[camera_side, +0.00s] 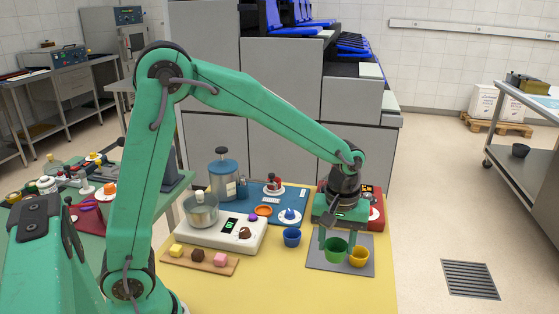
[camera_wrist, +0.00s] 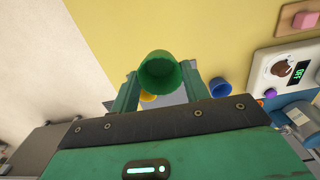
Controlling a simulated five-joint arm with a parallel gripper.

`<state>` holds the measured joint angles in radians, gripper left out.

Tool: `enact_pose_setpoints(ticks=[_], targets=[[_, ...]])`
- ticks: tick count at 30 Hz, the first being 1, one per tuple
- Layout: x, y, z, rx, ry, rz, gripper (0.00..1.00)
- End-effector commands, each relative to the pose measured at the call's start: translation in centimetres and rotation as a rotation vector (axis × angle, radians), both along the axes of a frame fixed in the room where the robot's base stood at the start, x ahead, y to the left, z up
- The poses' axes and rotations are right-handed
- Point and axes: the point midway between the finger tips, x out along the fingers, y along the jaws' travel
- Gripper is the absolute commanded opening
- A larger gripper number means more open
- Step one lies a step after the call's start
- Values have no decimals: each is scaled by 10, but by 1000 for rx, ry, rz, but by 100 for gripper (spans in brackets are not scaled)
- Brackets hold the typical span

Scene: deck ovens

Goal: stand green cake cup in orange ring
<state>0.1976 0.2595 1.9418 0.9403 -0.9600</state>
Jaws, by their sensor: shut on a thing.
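The green cake cup (camera_side: 335,251) is upright between the fingers of my gripper (camera_side: 336,237), over the grey mat (camera_side: 318,262). My gripper is shut on the cup. In the wrist view the green cup (camera_wrist: 160,75) sits between both fingers (camera_wrist: 159,86), its open mouth showing. I cannot tell whether its base touches the mat. The ring is not clear in the wrist view.
A yellow cup (camera_side: 358,257) stands close right of the green one. A blue cup (camera_side: 292,238) stands to the left. A white scale (camera_side: 218,238) with a metal pot (camera_side: 202,212), a tall jar (camera_side: 223,180) and a board of small cakes (camera_side: 200,261) are further left. The yellow tabletop front is clear.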

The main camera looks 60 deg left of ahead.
Motion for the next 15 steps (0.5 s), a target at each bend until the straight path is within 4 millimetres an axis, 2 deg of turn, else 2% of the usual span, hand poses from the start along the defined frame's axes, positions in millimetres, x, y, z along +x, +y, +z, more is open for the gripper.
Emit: enact_pose_setpoints(ticks=[8,11,15], targets=[[3,5,0,0,0,14,24],[7,14,-1,0,0,37,24],[16,35,-3,0,1,92,24]])
